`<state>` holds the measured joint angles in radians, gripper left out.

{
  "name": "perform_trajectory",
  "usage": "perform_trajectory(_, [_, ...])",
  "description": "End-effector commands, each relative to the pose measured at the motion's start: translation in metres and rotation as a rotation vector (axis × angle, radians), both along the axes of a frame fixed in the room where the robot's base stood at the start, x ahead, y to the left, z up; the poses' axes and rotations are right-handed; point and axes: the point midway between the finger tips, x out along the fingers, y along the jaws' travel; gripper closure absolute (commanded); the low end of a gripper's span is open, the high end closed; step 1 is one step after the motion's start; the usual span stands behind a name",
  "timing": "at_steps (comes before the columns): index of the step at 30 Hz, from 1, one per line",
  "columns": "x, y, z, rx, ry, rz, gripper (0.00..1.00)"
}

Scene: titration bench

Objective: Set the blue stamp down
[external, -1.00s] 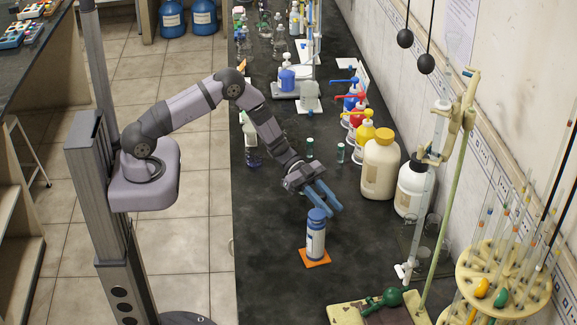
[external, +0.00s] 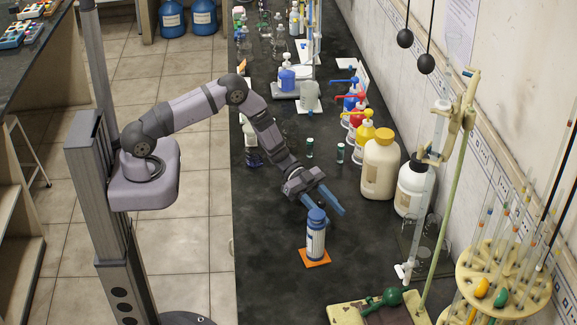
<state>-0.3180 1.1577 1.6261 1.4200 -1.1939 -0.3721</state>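The blue stamp (external: 316,238), a blue cylinder with a pale label and a rounded blue top, stands upright on a small orange square (external: 318,262) on the dark bench. My gripper (external: 326,208) is open, its two blue fingers spread apart. It is beside and just above the stamp's top, on the far side in this view. The left finger's tip is close to the stamp's top; I cannot tell whether they touch. Nothing shows between the fingers.
To the right stand a cream bottle with a yellow cap (external: 381,165) and a white bottle with a black cap (external: 411,187). A burette stand (external: 447,190) and a round pipette rack (external: 510,275) are further right. The bench left of the stamp is clear.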

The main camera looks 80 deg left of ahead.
Motion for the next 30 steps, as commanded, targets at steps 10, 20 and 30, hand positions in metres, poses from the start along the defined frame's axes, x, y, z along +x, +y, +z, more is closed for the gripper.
perform_trajectory(10, [-0.007, 0.012, 0.006, 0.0, -0.001, 0.003, 0.59])
perform_trajectory(20, [-0.037, 0.058, 0.022, 0.001, -0.001, 0.005, 0.59])
perform_trajectory(30, [-0.061, 0.091, 0.036, 0.0, -0.001, 0.002, 0.59])
